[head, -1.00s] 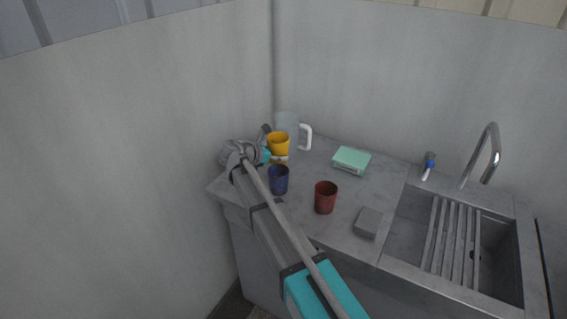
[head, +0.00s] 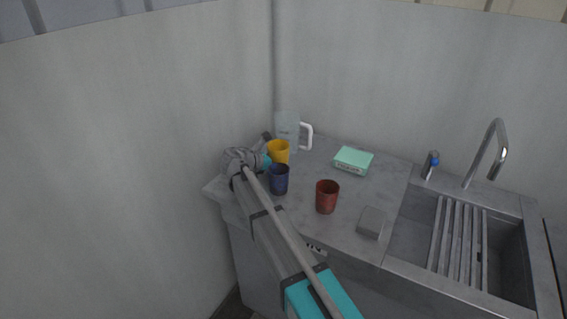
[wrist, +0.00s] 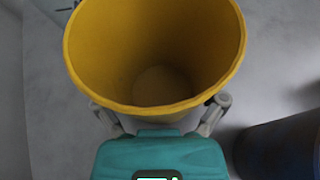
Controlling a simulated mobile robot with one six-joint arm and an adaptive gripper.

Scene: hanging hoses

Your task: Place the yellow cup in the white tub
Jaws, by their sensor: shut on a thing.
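The yellow cup (head: 278,151) is upright at the back left of the counter, in front of the clear pitcher. My gripper (head: 267,161) reaches it from the left and is shut on it. In the wrist view the cup (wrist: 155,50) fills the upper middle, open end towards the camera and empty. My gripper's fingers (wrist: 162,116) sit on both sides of it, partly hidden under its rim. I cannot tell whether the cup's base touches the counter. I cannot make out a white tub in either view.
A dark blue cup (head: 279,180) stands close in front of the yellow cup. A red cup (head: 326,197), a grey block (head: 370,222) and a mint-green box (head: 353,160) are farther right. The pitcher (head: 287,128) is behind. A sink (head: 405,240) with a slatted rack is at right.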

